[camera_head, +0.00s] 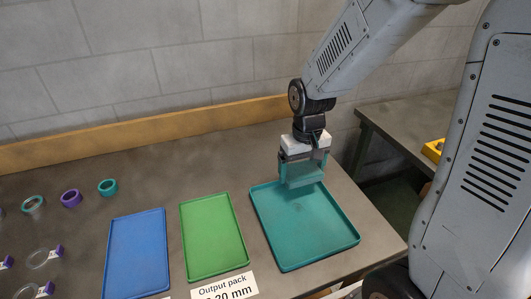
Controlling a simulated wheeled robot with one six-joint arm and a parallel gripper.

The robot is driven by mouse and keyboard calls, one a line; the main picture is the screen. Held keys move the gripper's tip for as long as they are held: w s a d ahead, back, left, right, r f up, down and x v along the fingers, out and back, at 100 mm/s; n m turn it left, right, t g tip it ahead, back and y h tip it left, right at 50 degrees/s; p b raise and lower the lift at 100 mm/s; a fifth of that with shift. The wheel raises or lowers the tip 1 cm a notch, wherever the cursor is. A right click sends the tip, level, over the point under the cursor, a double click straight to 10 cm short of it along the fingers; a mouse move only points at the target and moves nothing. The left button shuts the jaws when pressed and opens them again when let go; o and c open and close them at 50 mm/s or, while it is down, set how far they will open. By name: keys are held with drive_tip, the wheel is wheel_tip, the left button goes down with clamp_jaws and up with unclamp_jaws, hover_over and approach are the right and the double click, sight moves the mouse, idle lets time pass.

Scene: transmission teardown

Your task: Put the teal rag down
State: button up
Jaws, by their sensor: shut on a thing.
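My gripper (303,168) is above the far end of the teal tray (295,255), on the right part of the table. It is shut on the teal rag (302,174), which hangs between the fingers as a flat, partly see-through teal piece. The rag's lower edge overlaps the tray's far rim in this view. I cannot tell whether it touches the tray. The tray floor that shows is bare.
A green tray (213,236) and a blue tray (137,255) lie to the left, both empty. Several rings, such as a purple one (71,198), stand farther left. An "Output pack" label (226,289) lies in front. A wooden ledge (150,131) runs along the wall.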

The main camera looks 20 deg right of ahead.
hover_over(269, 161)
drive_tip(key=shift+f, duration=0.7)
drive_tip(key=shift+w+f, duration=0.1)
drive_tip(key=shift+f, duration=1.65)
drive_tip(key=shift+f, duration=0.2)
drive_tip(key=o, duration=0.9)
drive_tip(key=shift+c, duration=0.2)
drive_tip(key=shift+r, duration=0.15)
